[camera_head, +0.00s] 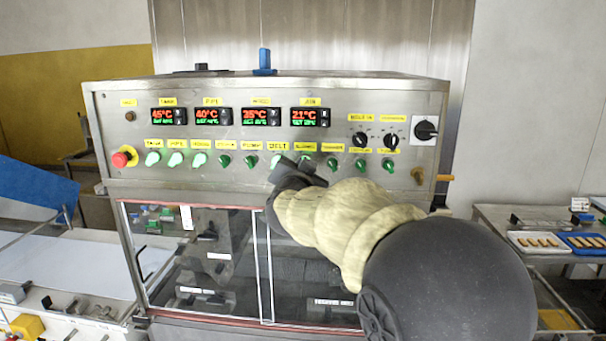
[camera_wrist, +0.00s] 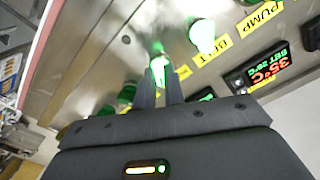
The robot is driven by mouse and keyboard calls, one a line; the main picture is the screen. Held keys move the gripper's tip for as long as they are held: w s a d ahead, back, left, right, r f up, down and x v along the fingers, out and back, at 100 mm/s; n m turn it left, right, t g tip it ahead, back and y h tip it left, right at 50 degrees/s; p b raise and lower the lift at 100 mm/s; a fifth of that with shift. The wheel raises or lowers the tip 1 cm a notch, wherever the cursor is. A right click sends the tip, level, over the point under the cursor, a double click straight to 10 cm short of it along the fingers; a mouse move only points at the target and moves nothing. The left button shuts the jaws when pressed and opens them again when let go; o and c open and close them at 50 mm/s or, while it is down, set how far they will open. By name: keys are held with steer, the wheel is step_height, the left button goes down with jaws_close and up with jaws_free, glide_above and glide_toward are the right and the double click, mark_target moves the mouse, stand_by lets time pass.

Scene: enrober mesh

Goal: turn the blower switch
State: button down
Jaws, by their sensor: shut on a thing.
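The blower switch (camera_wrist: 158,68) is a green knob on the metal control panel. In the wrist view it sits between the fingertips of my gripper (camera_wrist: 160,84), which is shut on it. It shows bright green there; its exact angle is hard to read. In the head view my gripper (camera_head: 294,168) reaches the panel below the yellow blower label (camera_head: 305,147) and mostly hides the switch. The belt switch (camera_wrist: 203,35), pale green and bright, is beside it in the wrist view, apart from the fingers.
The row holds several more green knobs, close on both sides. A red emergency button (camera_head: 122,159) is at the panel's left end. Temperature displays (camera_head: 310,117) are above. A glazed door (camera_head: 200,262) lies below. Trays of bars (camera_head: 540,242) stand at the right.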

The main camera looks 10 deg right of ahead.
stand_by(0.4)
steer(key=c, duration=1.5)
jaws_free()
steer(key=b+v, duration=0.3)
steer(key=v, duration=1.4)
steer(key=shift+s, duration=0.15)
